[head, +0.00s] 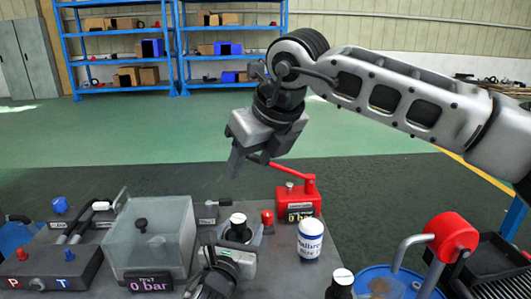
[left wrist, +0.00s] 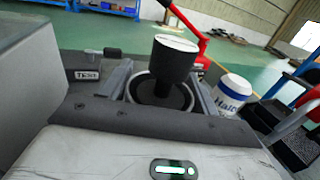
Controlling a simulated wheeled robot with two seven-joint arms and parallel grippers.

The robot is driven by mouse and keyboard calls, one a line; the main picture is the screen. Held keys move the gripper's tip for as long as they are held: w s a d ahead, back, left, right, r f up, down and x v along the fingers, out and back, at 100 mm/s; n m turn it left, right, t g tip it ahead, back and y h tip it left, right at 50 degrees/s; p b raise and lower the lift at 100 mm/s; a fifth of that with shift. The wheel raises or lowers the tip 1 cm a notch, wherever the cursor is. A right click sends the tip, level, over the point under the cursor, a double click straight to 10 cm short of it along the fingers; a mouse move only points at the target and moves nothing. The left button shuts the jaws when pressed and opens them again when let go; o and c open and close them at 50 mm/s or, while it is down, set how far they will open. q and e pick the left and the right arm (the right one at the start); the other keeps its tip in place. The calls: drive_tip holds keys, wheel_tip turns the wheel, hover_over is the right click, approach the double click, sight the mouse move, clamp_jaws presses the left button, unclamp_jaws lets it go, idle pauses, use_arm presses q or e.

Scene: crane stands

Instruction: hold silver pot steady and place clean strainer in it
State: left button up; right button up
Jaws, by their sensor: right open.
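The silver pot (left wrist: 183,106) is a round, open-topped holder, seen in the left wrist view between my left gripper's fingers. A black strainer with a white top (left wrist: 172,66) stands upright in it; it also shows in the head view (head: 238,223). A similar black piece with a pale top (head: 341,282) stands at the bottom edge of the head view; I cannot tell which is clean. My left gripper (head: 226,252) is low at the pot; whether its fingers press on it is unclear. My right gripper (head: 246,162) is open and empty, above and behind the pot.
A clear tank (head: 160,235) stands left of the pot. A red lever device (head: 298,198) is behind, and a white-and-blue can (head: 310,241) is at right. A red crane-like spout (head: 452,238) rises over a blue drum (head: 378,270). Open air surrounds my right gripper.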

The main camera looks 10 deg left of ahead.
use_arm(q)
drive_tip(key=o, duration=0.3)
